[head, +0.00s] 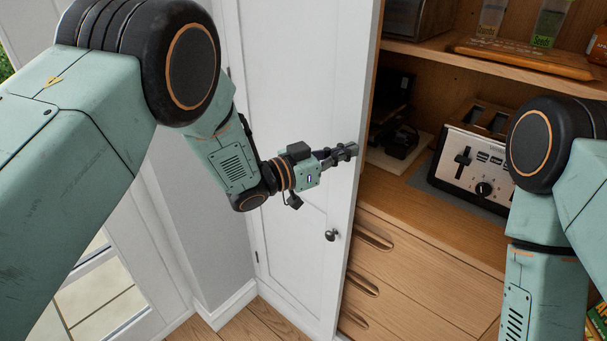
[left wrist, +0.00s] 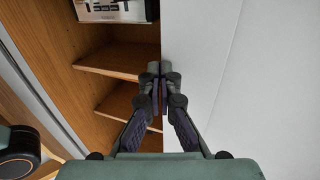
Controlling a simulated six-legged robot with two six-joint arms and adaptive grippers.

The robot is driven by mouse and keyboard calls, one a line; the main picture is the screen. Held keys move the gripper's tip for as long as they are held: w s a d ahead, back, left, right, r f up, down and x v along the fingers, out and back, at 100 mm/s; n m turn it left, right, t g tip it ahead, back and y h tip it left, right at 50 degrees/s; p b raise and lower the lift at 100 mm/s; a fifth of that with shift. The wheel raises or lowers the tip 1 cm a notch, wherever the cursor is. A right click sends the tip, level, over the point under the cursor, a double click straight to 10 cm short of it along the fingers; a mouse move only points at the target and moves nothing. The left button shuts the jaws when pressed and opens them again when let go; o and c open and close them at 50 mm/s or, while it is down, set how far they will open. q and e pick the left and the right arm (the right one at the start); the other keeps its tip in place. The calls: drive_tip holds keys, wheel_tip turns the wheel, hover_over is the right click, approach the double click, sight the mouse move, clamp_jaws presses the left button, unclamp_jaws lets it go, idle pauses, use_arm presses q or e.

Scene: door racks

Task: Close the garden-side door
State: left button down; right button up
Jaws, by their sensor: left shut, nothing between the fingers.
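The garden-side door (head: 295,75) is a white panelled cabinet door. It stands open at the left of the wooden cabinet, with its hinges on the left and a small dark knob (head: 331,235) low near its free edge. My left gripper (head: 352,151) is shut and empty, above the knob, with its fingertips close to that edge. In the left wrist view the fingertips (left wrist: 159,88) line up with the edge of the white door (left wrist: 205,55). I cannot tell whether they touch it. My right gripper is out of view; only my right arm shows.
The open cabinet holds a toaster (head: 478,160), a dark machine (head: 398,135) and a wooden board (head: 525,57) with jars on a shelf. Wooden drawers (head: 410,275) with cut-out grips are below. A white-framed glass door (head: 95,270) and grey wall are at the left.

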sight(356, 142)
use_arm(q)
drive_tip(key=w+d+b, duration=0.1)
drive_tip(key=w+d, duration=0.1)
drive_tip(key=w, duration=0.1)
drive_tip(key=shift+d+r+b, duration=0.2)
drive_tip(key=shift+r+b, duration=0.15)
drive_tip(key=shift+b, duration=0.05)
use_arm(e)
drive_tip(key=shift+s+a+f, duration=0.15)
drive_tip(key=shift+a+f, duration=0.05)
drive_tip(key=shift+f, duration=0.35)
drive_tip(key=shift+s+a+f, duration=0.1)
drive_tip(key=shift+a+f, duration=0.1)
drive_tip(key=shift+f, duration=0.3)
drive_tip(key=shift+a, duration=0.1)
use_arm(q)
drive_tip(key=shift+s+f, duration=0.1)
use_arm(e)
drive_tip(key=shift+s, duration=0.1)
